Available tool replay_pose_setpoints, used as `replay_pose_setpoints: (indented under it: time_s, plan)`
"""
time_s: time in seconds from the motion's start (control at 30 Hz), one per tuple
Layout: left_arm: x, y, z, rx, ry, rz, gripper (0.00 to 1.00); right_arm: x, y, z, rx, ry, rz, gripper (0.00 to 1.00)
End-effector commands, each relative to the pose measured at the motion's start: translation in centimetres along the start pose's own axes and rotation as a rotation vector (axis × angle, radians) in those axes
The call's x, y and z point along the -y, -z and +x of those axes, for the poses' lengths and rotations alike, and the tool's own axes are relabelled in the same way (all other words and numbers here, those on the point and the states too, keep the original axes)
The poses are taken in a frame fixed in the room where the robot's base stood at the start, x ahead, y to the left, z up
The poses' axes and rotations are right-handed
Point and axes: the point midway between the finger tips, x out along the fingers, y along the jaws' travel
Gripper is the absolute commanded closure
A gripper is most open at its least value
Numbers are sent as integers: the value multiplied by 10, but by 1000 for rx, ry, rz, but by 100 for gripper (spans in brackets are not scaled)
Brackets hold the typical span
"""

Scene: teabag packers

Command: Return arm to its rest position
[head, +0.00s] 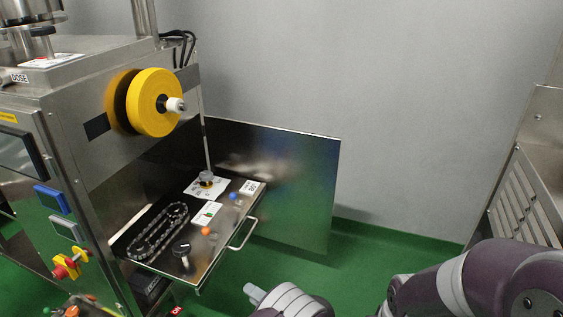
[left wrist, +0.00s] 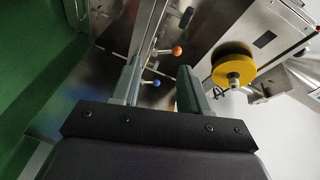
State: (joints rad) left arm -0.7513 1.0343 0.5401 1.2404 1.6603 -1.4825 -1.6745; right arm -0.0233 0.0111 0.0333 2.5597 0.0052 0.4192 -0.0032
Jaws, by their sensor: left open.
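My left gripper (left wrist: 158,75) shows in the left wrist view with its two grey fingers spread apart and nothing between them. My purple arm links fill the bottom right. My right gripper is not in view.
The steel machine (head: 75,110) with a yellow roll (head: 155,102) stands at left. Its metal tray (head: 215,250) has a handle (head: 244,235), a chain loop (head: 158,230) and knobs. A shiny panel (head: 300,185) stands behind. A steel cabinet (head: 540,150) is at right. Green floor between is open.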

Motion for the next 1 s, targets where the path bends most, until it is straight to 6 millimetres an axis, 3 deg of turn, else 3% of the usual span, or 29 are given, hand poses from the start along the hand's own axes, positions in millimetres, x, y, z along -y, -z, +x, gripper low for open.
replay_pose_setpoints:
  time_s: [0.17,0.3,0.47,0.57,0.67,0.8,0.9,1.0]
  plan:
    - [-42,13,-5,-123,-216,-148,55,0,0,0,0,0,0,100]
    - [-74,29,-25,-202,-496,-277,55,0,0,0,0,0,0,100]
    - [-84,32,-57,-153,-915,-396,55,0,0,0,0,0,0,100]
    - [-60,7,-81,14,-1204,-417,55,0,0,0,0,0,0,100]
    - [-6,-54,-94,273,-1390,-362,55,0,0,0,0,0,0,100]
    - [62,-132,-93,499,-1420,-277,55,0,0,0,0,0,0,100]
    - [103,-175,-84,567,-1392,-247,55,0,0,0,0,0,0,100]
    - [144,-200,-67,545,-1337,-319,55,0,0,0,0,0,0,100]
